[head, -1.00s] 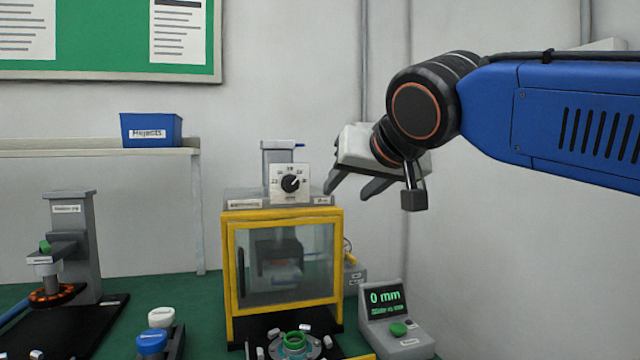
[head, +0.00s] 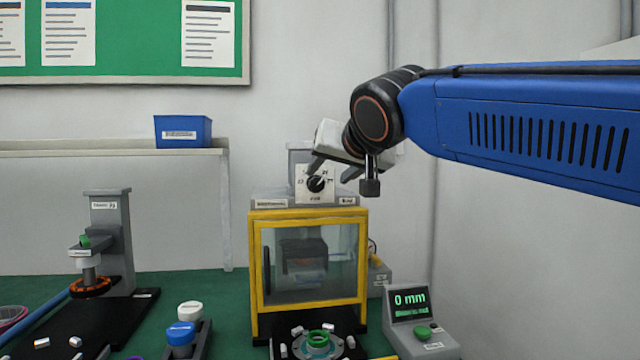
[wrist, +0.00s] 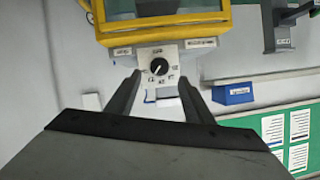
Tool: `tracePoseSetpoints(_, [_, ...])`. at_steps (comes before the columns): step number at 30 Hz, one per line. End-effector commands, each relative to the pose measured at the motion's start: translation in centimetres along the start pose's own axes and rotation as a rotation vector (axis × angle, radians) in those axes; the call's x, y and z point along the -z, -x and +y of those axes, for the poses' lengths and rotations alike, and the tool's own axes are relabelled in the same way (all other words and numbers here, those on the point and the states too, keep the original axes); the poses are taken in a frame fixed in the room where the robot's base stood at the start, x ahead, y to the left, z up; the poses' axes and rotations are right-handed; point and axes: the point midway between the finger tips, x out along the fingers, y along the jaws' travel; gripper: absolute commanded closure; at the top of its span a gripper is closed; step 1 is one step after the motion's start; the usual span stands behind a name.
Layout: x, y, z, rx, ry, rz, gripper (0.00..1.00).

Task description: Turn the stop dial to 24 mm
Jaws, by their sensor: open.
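The stop dial (head: 317,184) is a black knob on a white marked plate, on top of the yellow-framed press cabinet (head: 256,262). It also shows in the wrist view (wrist: 159,67), between and beyond my fingertips. My gripper (head: 333,172) is open and empty, in front of the dial plate and partly covering its upper part in the head view. I see no contact with the knob. The plate's markings are too small to read. The display unit (head: 412,318) at the right of the cabinet reads 0 mm, with a smaller line below it.
A green button (head: 423,332) is on the display unit. A fixture with a green ring (head: 318,338) stands before the cabinet. A grey press (head: 112,235) stands left, with white and blue caps (head: 181,333) between. A blue bin (head: 182,131) sits on the shelf behind.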

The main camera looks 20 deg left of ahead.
Motion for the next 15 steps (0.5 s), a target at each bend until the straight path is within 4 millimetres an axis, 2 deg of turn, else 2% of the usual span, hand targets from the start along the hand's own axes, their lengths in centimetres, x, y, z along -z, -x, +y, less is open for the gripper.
tracePoseSetpoints(6, [-0.1,-4.0,0.1,-0.002,0.001,-0.002,0.53])
tracePoseSetpoints(15, [0.0,-7.6,0.0,-0.001,0.0,-0.001,0.53])
